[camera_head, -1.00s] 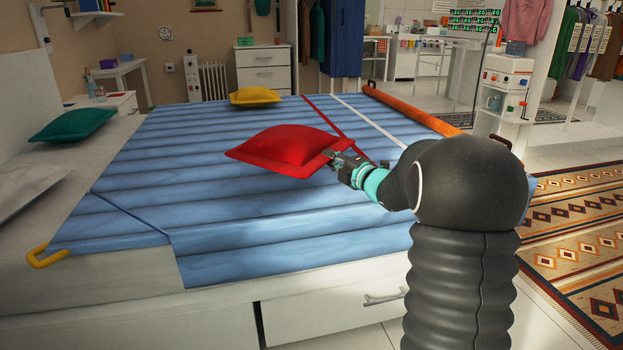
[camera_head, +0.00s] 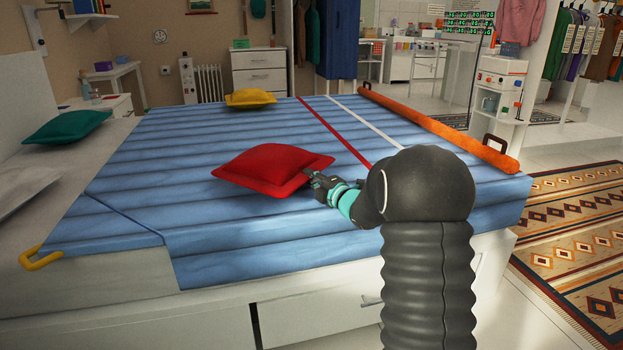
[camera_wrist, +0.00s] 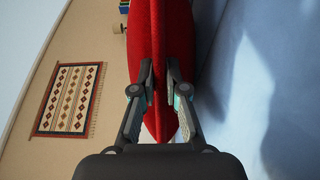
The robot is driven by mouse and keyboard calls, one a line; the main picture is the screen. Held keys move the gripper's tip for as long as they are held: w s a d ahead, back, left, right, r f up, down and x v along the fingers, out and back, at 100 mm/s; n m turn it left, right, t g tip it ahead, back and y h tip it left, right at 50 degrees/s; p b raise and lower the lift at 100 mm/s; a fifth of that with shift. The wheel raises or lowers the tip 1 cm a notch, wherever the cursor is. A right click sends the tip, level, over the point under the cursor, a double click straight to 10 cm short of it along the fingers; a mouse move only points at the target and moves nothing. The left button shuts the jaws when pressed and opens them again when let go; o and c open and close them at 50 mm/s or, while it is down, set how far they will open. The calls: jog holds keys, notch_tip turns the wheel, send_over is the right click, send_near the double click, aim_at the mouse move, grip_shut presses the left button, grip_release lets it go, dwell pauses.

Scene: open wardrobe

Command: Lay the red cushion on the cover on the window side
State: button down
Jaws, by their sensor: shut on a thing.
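The red cushion (camera_head: 272,168) is held by its near right corner in my gripper (camera_head: 318,185), over the near middle part of the blue quilted cover (camera_head: 190,190) on the bed. In the wrist view the red cushion (camera_wrist: 160,40) runs up between the two fingers of my gripper (camera_wrist: 160,85), which are shut on its edge. The blue surface lies to the right of it there. I cannot tell whether the cushion's underside touches the cover. No window shows in either view.
A yellow cushion (camera_head: 250,97) lies at the cover's far edge. A teal cushion (camera_head: 67,127) lies on the pale bed part at left. An orange roll (camera_head: 440,128) runs along the cover's right edge. The cover between the red cushion and the yellow one is clear.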

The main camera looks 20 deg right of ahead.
jog(key=c, duration=1.2)
grip_release()
jog(key=v, duration=1.2)
jog(key=s+a+r+m+g+h, duration=0.1)
jog(key=s+r+m+g+h, duration=0.3)
jog(key=s+m+h, duration=0.65)
jog(key=s+a+f+m+g+y, duration=0.1)
jog(key=s+a+m+g, duration=0.1)
jog(key=s, duration=0.7)
jog(key=s+a+f+m+g+y, duration=0.1)
jog(key=s+a+m, duration=0.3)
jog(key=s, duration=0.5)
jog(key=s+a+f+m+g+y, duration=0.1)
jog(key=s+a+f+m+g, duration=0.2)
jog(key=s+m, duration=0.3)
jog(key=s+a+g, duration=0.1)
jog(key=s, duration=0.2)
jog(key=shift+f+y, duration=0.25)
jog(key=shift+y, duration=0.1)
